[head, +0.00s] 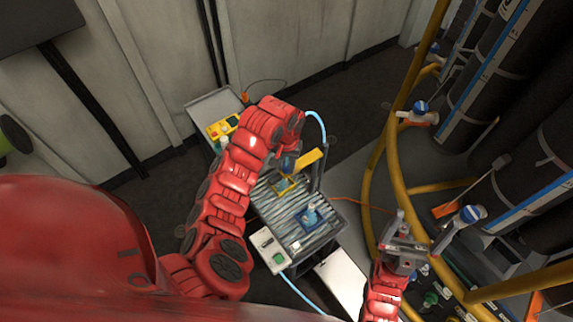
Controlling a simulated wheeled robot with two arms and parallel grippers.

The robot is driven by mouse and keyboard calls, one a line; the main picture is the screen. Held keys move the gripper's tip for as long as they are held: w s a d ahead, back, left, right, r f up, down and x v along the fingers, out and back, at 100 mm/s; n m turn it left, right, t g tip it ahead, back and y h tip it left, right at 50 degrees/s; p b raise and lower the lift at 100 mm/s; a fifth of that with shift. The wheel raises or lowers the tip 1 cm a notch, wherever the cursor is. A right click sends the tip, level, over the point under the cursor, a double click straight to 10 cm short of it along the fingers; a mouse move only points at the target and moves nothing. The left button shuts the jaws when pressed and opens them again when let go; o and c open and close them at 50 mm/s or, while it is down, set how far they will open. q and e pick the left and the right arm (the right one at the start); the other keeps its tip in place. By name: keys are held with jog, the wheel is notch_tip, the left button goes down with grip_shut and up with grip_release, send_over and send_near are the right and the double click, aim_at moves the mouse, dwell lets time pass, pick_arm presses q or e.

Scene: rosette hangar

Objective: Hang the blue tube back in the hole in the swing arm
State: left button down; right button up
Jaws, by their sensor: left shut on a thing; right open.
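My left gripper (290,165) is over the slatted worktable, at the end of the red arm. It is shut on a dark blue piece, apparently the blue tube (288,162), mostly hidden by the gripper and wrist. A yellow arm (310,159), likely the swing arm, is just right of the gripper beside a dark upright post. Its hole cannot be made out. A light blue hose (318,124) loops up behind the wrist and down towards the post. My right gripper (405,246) is open and empty, right of the table.
The slatted worktable (266,205) carries a blue fixture (311,217) and a yellow bracket (283,187). A yellow button box (222,127) is behind, a grey switch box (268,249) at the front left. A yellow rail (376,165) and dark cylinders (500,85) crowd the right.

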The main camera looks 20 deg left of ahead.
pick_arm(q)
grip_release()
dwell(0.5)
jog(key=shift+r, duration=0.1)
jog(key=shift+r+p, duration=1.05)
jog(key=shift+r, duration=0.5)
notch_tip(320, 180, up, 3)
jog(key=p, duration=0.3)
jog(key=shift+f, duration=0.1)
